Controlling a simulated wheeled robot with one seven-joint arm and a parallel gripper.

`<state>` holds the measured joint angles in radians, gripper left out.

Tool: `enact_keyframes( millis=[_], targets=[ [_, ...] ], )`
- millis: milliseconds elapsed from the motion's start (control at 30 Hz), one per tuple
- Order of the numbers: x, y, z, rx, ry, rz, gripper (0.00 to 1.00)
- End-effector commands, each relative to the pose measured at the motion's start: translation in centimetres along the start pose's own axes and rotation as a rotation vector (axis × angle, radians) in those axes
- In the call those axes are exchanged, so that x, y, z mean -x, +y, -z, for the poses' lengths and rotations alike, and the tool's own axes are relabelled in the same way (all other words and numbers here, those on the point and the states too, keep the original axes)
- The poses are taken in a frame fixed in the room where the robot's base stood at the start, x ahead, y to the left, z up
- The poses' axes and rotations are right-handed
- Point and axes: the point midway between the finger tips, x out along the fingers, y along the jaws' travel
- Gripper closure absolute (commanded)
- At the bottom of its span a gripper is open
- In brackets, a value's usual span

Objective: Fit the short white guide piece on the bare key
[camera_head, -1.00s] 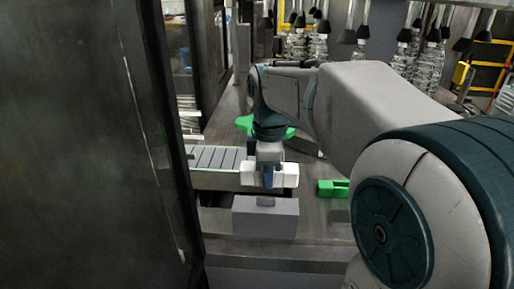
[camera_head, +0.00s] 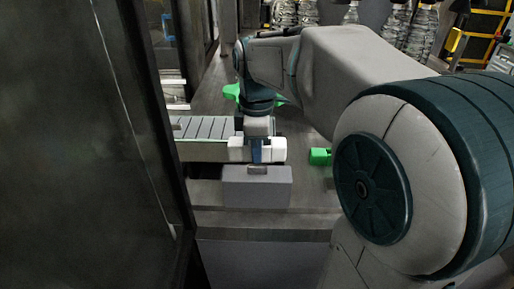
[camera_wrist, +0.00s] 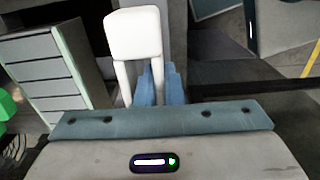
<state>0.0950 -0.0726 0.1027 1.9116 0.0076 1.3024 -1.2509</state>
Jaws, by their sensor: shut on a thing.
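My gripper (camera_head: 256,158) has blue fingers and points down. It is shut on the short white guide piece (camera_head: 236,149), whose white ends show on both sides of the fingers. In the wrist view, a white block with two white legs (camera_wrist: 133,35) stands beside the blue fingers (camera_wrist: 158,88). The bare key (camera_head: 257,170) is a small grey stub on top of a grey block (camera_head: 257,188). The fingertips are just above or behind the key; I cannot tell if they touch. The key is not clearly visible in the wrist view.
A slatted grey conveyor (camera_head: 203,129) runs to the left behind the gripper. A green piece (camera_head: 319,156) lies to the right, near my arm. Another green part (camera_head: 232,92) is behind the wrist. A dark panel (camera_head: 80,150) fills the left side.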

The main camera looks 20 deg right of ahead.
Motion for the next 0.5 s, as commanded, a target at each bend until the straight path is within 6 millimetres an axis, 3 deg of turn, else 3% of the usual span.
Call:
enact_keyframes(
  millis=[500],
  targets=[
    [-0.88, 0.0, 0.02, 0.001, 0.0, -0.001, 1.0]
  ],
)
